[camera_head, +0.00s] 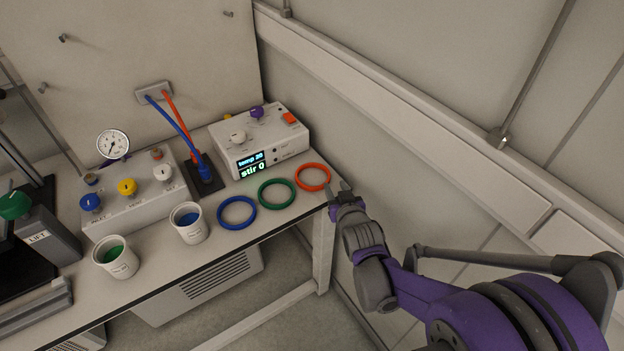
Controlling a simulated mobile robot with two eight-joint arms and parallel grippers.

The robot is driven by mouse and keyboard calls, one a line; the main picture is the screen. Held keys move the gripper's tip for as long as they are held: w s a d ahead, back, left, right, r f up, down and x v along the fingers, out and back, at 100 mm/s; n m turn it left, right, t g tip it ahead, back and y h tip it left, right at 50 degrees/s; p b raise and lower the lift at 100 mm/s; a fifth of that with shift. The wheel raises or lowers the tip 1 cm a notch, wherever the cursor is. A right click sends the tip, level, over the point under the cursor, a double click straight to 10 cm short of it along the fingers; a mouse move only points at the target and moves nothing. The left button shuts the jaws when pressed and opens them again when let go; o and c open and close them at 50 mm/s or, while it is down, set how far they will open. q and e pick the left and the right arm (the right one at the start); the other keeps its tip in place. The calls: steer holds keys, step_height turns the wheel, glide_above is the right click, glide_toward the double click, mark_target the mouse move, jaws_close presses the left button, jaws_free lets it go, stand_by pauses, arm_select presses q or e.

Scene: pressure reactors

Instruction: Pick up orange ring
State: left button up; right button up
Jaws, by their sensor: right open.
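The orange ring (300,183) lies flat on the bench top near its right end, to the right of the green ring and in front of the control box. My right gripper (339,190) is open and empty. Its fingertips are just to the right of the orange ring, by the bench's right edge. I cannot tell its exact height above the bench. My left gripper is not in view.
A green ring (262,197) and a blue ring (222,222) lie left of the orange one. A control box (287,158) reads "temp 20" and "stir 0". Two cups, one with blue (192,236) and one with green (121,268) contents, stand further left. A wall rail (390,98) runs along the right.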

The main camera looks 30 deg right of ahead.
mark_target(328, 173)
steer(key=x, duration=0.8)
steer(key=shift+w+f+b, duration=0.1)
steer(key=shift+f+b, duration=0.05)
steer(key=shift+b, duration=0.2)
jaws_close()
